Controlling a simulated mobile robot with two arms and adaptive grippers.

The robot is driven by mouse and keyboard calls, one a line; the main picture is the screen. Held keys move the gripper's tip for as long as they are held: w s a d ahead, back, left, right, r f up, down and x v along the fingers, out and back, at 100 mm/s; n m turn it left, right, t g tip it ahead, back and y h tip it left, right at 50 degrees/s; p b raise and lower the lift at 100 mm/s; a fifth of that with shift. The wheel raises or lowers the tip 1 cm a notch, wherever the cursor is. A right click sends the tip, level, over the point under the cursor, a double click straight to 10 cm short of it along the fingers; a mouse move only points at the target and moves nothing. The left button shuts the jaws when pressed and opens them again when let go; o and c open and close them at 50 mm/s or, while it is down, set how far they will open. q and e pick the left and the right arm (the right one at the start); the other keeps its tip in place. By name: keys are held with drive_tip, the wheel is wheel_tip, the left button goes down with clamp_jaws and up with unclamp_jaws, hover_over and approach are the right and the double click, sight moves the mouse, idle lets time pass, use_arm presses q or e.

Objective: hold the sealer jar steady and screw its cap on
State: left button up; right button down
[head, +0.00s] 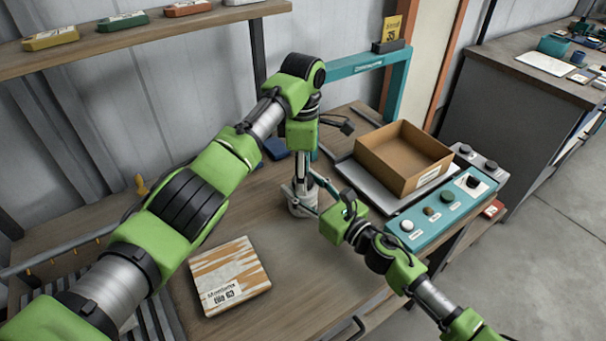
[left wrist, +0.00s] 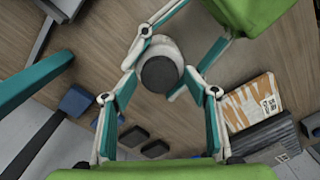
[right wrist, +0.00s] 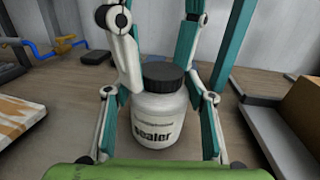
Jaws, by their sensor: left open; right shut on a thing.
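The white sealer jar (right wrist: 157,122) stands upright on the wooden table, its label facing the right wrist camera. Its dark ribbed cap (right wrist: 163,75) sits on top of the jar; how tightly it is seated cannot be told. My right gripper (right wrist: 160,112) comes in from the side and is shut on the jar body. My left gripper (left wrist: 157,92) points down from above, open, its fingers apart on either side of the cap (left wrist: 160,74). In the head view the jar (head: 300,209) is partly hidden by both grippers.
A labelled striped package (head: 229,277) lies at the front left of the table. An open cardboard box (head: 402,160) sits on a grey platform behind a teal button panel (head: 440,215) at right. A teal frame (head: 365,62) rises behind. Bare table surrounds the jar.

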use_arm(q)
wheel_tip(320, 180, up, 4)
drive_tip(key=shift+r, duration=0.1)
drive_tip(key=o, duration=0.6)
wheel_tip(320, 180, up, 12)
drive_tip(key=shift+f, duration=0.1)
idle(0.5)
use_arm(e)
drive_tip(key=c, duration=0.9)
unclamp_jaws()
drive_tip(key=shift+o, duration=0.2)
